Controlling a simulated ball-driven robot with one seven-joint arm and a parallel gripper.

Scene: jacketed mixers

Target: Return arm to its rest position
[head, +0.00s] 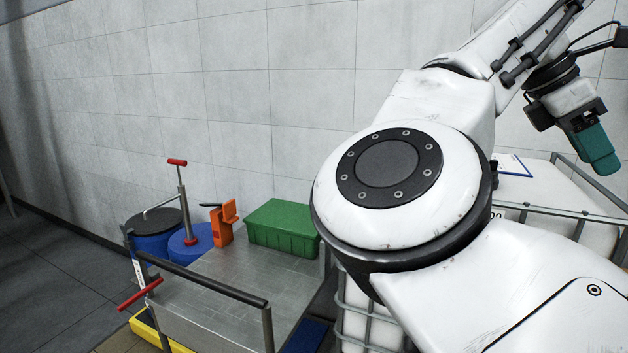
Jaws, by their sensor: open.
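My arm (400,190) fills the right half of the head view, folded with its large white joint in the foreground. My gripper (597,150) is raised at the upper right, in front of the tiled wall, its teal finger pointing down. The gripper is seen from the side, so one finger mostly covers the other. It is open, and nothing shows between or below the fingers.
A white caged tank (540,195) stands below my gripper. Floor (60,290) is clear at far left.

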